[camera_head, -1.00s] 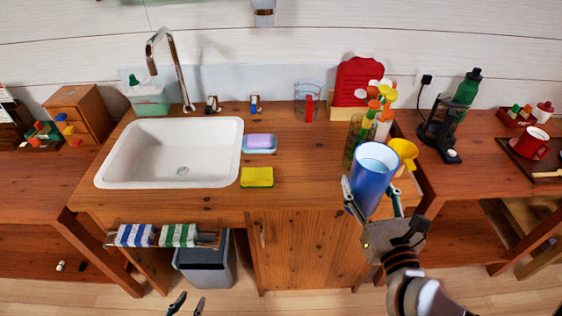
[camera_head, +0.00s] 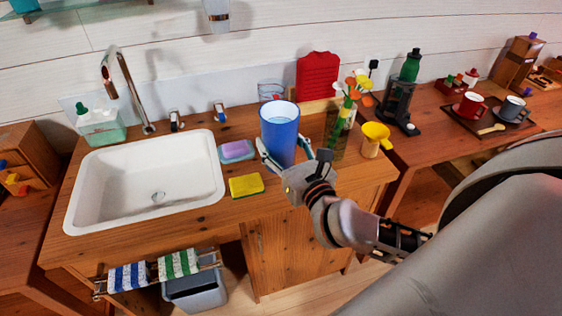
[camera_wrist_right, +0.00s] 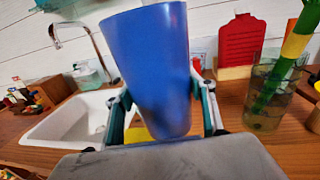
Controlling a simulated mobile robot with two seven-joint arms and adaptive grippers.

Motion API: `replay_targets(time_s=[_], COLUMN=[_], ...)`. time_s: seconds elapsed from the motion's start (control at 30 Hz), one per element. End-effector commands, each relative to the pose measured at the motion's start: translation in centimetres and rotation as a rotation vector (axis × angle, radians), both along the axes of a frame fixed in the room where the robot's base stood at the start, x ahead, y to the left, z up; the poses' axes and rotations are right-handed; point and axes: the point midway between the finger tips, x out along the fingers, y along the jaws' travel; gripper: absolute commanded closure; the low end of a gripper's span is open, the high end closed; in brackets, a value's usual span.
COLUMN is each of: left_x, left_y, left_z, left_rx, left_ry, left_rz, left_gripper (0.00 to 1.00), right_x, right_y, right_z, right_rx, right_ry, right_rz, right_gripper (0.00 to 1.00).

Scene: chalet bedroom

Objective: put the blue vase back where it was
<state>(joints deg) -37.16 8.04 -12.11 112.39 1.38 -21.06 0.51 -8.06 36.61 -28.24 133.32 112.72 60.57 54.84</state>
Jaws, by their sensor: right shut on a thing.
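The blue vase (camera_head: 280,134) is a plain, upright, slightly flared cup shape with a light, bluish inside. My right gripper (camera_head: 278,158) is shut on it, one finger on each side, at the right part of the wooden sink counter (camera_head: 205,218). In the right wrist view the vase (camera_wrist_right: 158,70) fills the middle between the fingers of the right gripper (camera_wrist_right: 165,110). My left gripper is not in view.
The white sink (camera_head: 150,185), soap dish (camera_head: 237,151) and yellow sponge (camera_head: 246,185) lie left of the vase. A glass with flowers (camera_head: 338,128) and a yellow funnel (camera_head: 376,138) stand close on its right. A clear glass (camera_head: 270,92) and red board (camera_head: 318,76) are behind.

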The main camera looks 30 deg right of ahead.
Motion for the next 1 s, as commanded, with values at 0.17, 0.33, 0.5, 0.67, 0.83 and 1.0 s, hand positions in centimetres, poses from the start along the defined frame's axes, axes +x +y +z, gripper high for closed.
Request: replay_targets(time_s=[0.17, 0.33, 0.5, 0.67, 0.83, 1.0], left_x=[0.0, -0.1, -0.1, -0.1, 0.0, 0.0], left_y=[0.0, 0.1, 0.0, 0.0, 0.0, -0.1], left_z=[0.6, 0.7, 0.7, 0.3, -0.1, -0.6], left_rx=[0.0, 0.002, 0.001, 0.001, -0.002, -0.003], left_ry=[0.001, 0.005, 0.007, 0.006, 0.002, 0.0], left_rz=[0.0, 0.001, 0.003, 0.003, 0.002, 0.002], left_gripper=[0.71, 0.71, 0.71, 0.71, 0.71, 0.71], right_x=[4.5, 6.9, 7.7, 7.8, 7.8, 7.8], right_y=[-4.3, -6.9, -8.0, -8.2, -8.1, -8.1], right_z=[5.7, 9.0, 10.1, 7.7, 4.0, 0.3], right_rx=[-0.001, 0.007, 0.013, 0.013, 0.013, 0.013], right_ry=[-0.009, 0.009, 0.02, 0.028, 0.028, 0.026], right_rz=[-0.077, -0.119, -0.134, -0.137, -0.135, -0.136], right_gripper=[0.89, 0.89, 0.89, 0.89, 0.89, 0.89])
